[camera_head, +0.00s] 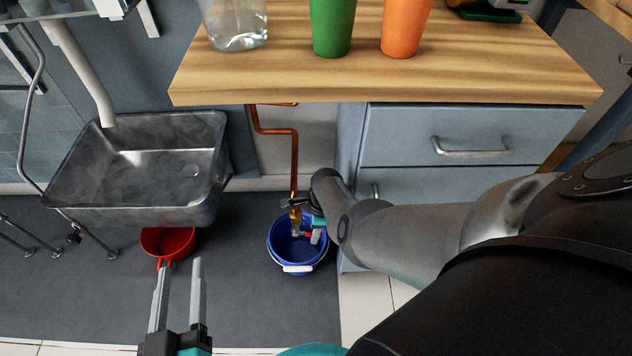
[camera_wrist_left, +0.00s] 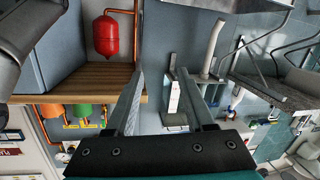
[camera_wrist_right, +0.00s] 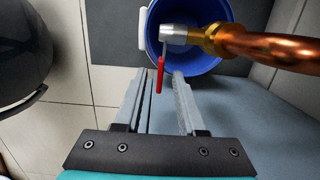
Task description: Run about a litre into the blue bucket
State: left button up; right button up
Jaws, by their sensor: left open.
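The blue bucket (camera_head: 298,268) stands on the dark floor mat below the copper pipe's tap (camera_head: 296,214). In the right wrist view the bucket (camera_wrist_right: 215,62) is seen from above, with the brass valve (camera_wrist_right: 210,38) and its grey spout over it. I cannot make out a water stream or a level in it. A red lever (camera_wrist_right: 160,76) hangs from the valve. My right gripper (camera_wrist_right: 160,73) is open, with the lever between its fingertips and gaps visible beside it. My left gripper (camera_head: 179,264) is open and empty, in front of the red bucket.
A grey metal sink (camera_head: 130,205) is at the left, above a red bucket (camera_head: 166,243). A wooden counter (camera_head: 390,75) over drawers holds a clear container (camera_head: 235,25), a green cup (camera_head: 332,25) and an orange cup (camera_head: 405,25). The mat between the buckets is clear.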

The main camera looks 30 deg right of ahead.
jog(key=shift+r, duration=0.1)
